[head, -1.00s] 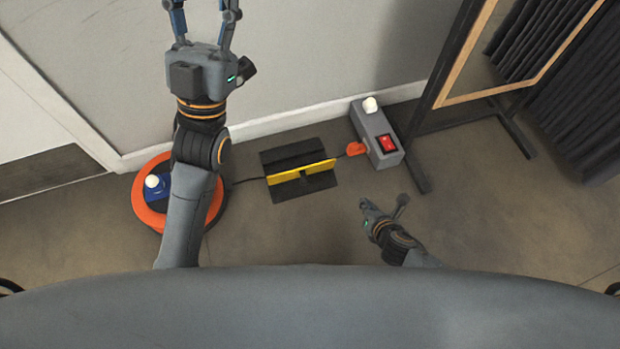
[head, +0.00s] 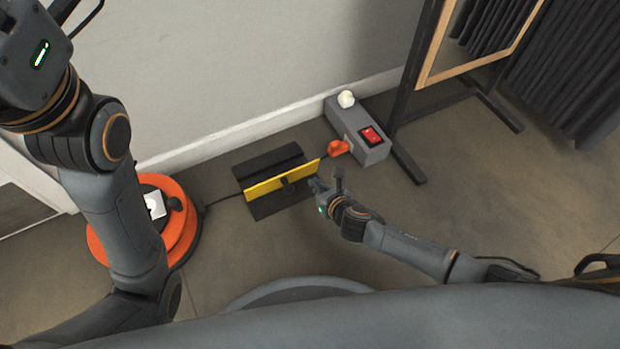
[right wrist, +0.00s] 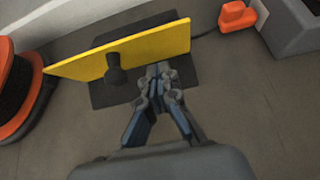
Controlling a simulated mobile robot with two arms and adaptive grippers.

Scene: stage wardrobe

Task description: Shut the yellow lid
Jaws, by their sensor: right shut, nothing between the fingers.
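The yellow lid (head: 265,187) stands up on edge, tilted, across the black floor box or plate (head: 268,163). It also shows in the right wrist view (right wrist: 150,46), with a dark knob or handle (right wrist: 115,70) on its near face. My right gripper (head: 316,188) is shut and empty, low in front of the lid, by its right part. In the right wrist view the closed fingertips (right wrist: 158,74) are just below the lid, right of the knob; I cannot tell whether they touch it. My left gripper (head: 72,12) is at the top left, its fingertips cut off.
A grey box with a red switch (head: 371,135) and a white knob (head: 346,98) stands to the right, beside an orange plug (head: 338,148). An orange reel (head: 182,235) is at left. The wall is behind; a framed mirror (head: 475,40) stands at right.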

